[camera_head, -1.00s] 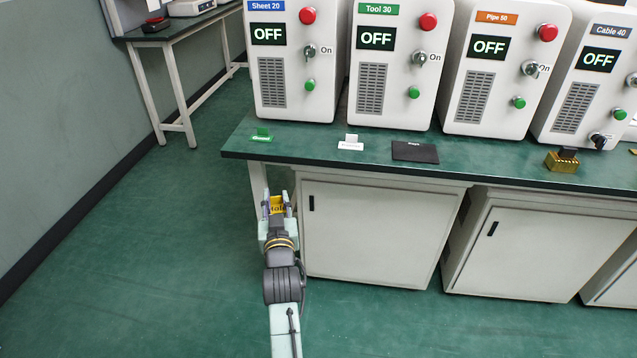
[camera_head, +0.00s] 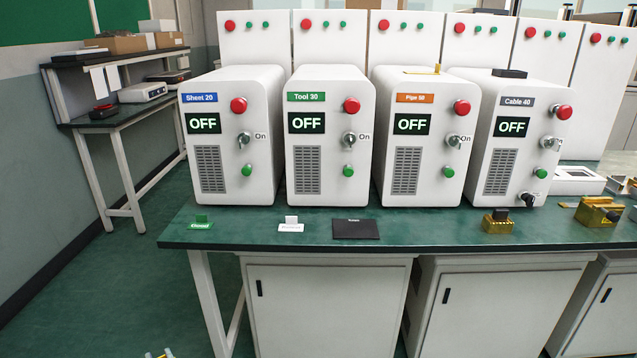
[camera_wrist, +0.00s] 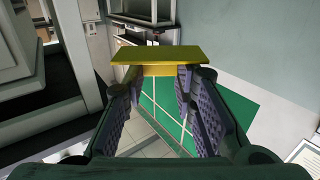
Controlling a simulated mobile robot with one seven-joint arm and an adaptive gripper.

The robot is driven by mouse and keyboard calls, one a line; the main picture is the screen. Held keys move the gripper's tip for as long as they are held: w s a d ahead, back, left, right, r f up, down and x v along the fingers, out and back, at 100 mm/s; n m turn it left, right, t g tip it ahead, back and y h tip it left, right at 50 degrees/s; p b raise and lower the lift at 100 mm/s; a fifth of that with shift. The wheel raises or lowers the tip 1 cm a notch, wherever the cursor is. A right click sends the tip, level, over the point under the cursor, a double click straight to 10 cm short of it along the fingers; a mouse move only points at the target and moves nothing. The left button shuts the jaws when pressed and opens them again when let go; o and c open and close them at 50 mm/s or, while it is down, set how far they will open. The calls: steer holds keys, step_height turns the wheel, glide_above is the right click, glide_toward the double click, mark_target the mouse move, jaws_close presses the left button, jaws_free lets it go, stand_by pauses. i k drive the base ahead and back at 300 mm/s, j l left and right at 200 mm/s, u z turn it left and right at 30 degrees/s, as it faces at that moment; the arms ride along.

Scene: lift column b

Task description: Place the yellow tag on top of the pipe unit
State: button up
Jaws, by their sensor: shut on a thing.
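The yellow tag (camera_wrist: 158,55) is held between the two fingers of my gripper (camera_wrist: 158,88) in the wrist view. Its flat plate lies across the fingertips. In the head view only the tips of my gripper (camera_head: 159,354) show at the bottom edge, low in front of the bench. The pipe unit (camera_head: 418,170) is a white box on the bench with an orange "Pipe 50" label and an OFF display, well up and right of my gripper. A thin yellow-orange piece with an upright tab (camera_head: 436,69) shows on its top.
The sheet unit (camera_head: 235,165), tool unit (camera_head: 325,165) and cable unit (camera_head: 512,170) stand beside it. A dark block (camera_head: 509,73) lies on the cable unit. Green (camera_head: 200,223), white (camera_head: 290,226) and black (camera_head: 356,229) tags lie along the bench front. Floor at left is clear.

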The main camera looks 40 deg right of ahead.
mark_target(433, 78)
steer(key=k+l+u, duration=0.15)
steer(key=l, duration=0.35)
steer(key=k+l+u, duration=0.15)
steer(key=l, duration=0.35)
steer(key=k+l+u, duration=0.15)
steer(key=l, duration=0.35)
steer(key=k+l+u, duration=0.15)
steer(key=l, duration=0.3)
steer(key=k+l+u, duration=0.2)
steer(key=l, duration=0.2)
steer(key=k+l+u, duration=0.15)
steer(key=k+l, duration=0.15)
steer(key=l, duration=0.1)
